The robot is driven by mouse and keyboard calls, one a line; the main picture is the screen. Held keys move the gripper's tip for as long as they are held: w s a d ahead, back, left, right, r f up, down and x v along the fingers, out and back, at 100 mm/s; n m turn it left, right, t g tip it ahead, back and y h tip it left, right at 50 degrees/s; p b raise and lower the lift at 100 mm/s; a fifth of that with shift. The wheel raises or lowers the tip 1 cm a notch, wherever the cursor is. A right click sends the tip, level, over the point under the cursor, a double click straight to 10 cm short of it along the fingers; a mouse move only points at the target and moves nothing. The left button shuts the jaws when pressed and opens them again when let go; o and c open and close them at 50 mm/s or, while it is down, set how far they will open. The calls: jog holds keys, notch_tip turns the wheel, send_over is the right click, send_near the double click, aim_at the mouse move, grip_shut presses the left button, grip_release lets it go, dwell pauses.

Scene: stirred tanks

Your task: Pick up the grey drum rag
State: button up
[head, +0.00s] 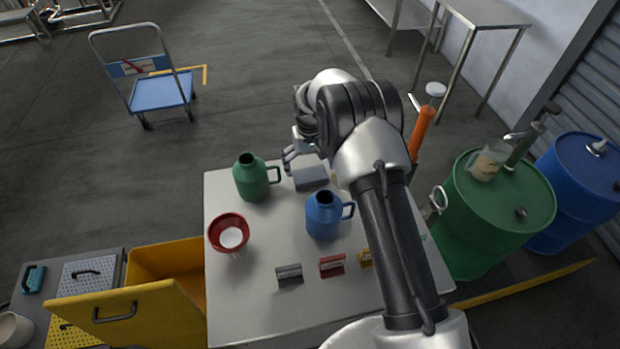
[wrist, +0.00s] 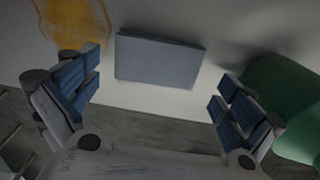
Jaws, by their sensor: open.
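The grey drum rag (head: 310,178) is a folded grey block lying flat near the far edge of the white table (head: 240,320). In the wrist view the rag (wrist: 158,60) lies between and beyond my two blue-padded fingers. My gripper (head: 303,155) is just beyond and above the rag, at the table's far edge. In the wrist view my gripper (wrist: 160,98) is open and empty, with a finger on each side of the rag and apart from it. My arm hides part of the table's right side.
A green jug (head: 251,178) stands close left of the rag, and a blue jug (head: 323,216) stands nearer. A red funnel (head: 229,232) and small label stands (head: 289,274) are on the table. A green drum (head: 490,220) stands to the right.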

aim_at(310, 174)
jog(key=f, duration=0.2)
jog(key=f+b, duration=0.1)
jog(key=f, duration=0.1)
jog(key=shift+w+d+f, duration=0.1)
jog(key=shift+w+f, duration=0.1)
jog(key=c, duration=0.7)
